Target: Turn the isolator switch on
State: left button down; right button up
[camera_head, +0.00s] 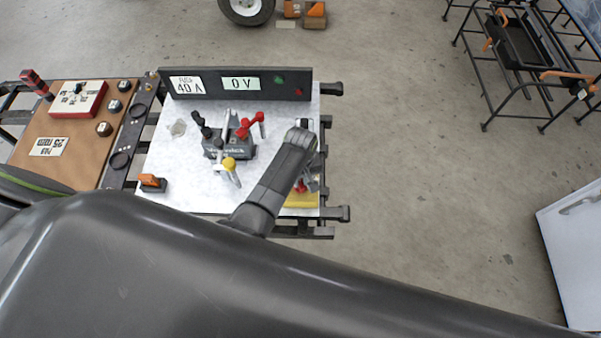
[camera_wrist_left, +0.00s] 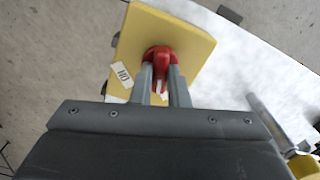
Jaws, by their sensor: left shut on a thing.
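The isolator switch is a red knob (camera_wrist_left: 161,62) on a yellow plate (camera_wrist_left: 190,35) in the left wrist view. The yellow plate (camera_head: 301,199) lies at the front right corner of the white bench top in the head view, with a bit of the red knob (camera_head: 301,186) showing. My left gripper (camera_wrist_left: 163,80) has its two grey fingers on either side of the red knob's handle and is shut on it. In the head view my left gripper (camera_head: 307,180) reaches down over the plate, and the arm hides part of it. A small tag is by the knob. My right gripper is not in view.
A dark battery-like box (camera_head: 229,146) with clamps stands mid-bench. Behind it a panel (camera_head: 238,84) reads "40 A" and "0 V". An orange rocker switch (camera_head: 152,182) sits at the front left. A brown board (camera_head: 68,133) with knobs adjoins on the left.

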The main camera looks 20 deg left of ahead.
pick_arm(q)
jog(key=m+p, duration=0.2)
jog(key=m, duration=0.1)
jog(key=shift+r, duration=0.2)
jog(key=m+p, duration=0.2)
jog(key=m, duration=0.1)
jog(key=shift+m+p, duration=0.3)
jog(key=m+p, duration=0.1)
jog(key=m, duration=0.2)
jog(key=shift+f, duration=0.1)
jog(key=shift+f+m+p, duration=0.1)
jog(key=shift+m+p, duration=0.6)
jog(key=shift+m, duration=0.8)
jog(key=c, duration=1.4)
grip_release()
